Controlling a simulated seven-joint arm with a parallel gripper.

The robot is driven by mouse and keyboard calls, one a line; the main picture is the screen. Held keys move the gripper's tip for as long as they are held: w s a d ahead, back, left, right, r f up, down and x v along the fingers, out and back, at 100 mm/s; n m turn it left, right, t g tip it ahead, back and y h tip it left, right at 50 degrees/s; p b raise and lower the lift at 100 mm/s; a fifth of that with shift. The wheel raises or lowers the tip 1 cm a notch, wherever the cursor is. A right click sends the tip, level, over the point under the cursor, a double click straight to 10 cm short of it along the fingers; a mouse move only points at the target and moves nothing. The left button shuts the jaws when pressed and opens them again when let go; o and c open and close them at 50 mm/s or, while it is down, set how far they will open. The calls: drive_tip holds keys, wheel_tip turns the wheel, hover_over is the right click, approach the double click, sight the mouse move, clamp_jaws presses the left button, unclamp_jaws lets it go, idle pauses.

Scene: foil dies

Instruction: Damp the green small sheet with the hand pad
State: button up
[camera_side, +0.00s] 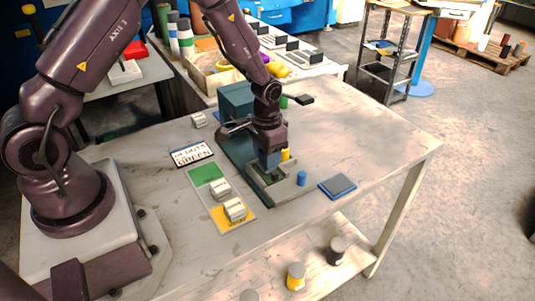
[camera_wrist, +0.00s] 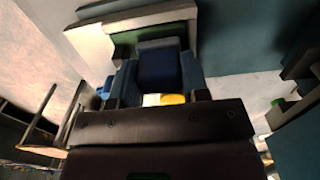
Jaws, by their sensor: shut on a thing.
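My gripper (camera_side: 268,158) points down at the teal press and is shut on a blue block, the hand pad (camera_side: 269,162). In the wrist view the pad (camera_wrist: 160,68) sits between the fingers. Below it is a dark green surface, seemingly the small green sheet (camera_side: 271,178), in the press's pale bed. The green also shows past the pad in the wrist view (camera_wrist: 125,42), partly hidden by pad and fingers. I cannot tell whether the pad touches it.
The teal press (camera_side: 236,100) stands close behind my gripper. A yellow cylinder (camera_side: 285,153) and a blue cylinder (camera_side: 301,178) stand beside the bed. A flat dark blue slab (camera_side: 338,186), a lettered card (camera_side: 192,154) and a green-and-yellow board (camera_side: 206,176) with pale blocks lie around. The table's right is clear.

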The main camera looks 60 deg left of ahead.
drive_tip(key=shift+s+r, duration=0.2)
drive_tip(key=shift+r, duration=0.15)
drive_tip(key=shift+r, duration=2.95)
drive_tip(key=s+d+r, duration=0.3)
drive_tip(key=d+r, duration=0.1)
drive_tip(key=r, duration=0.2)
drive_tip(key=shift+r, duration=0.4)
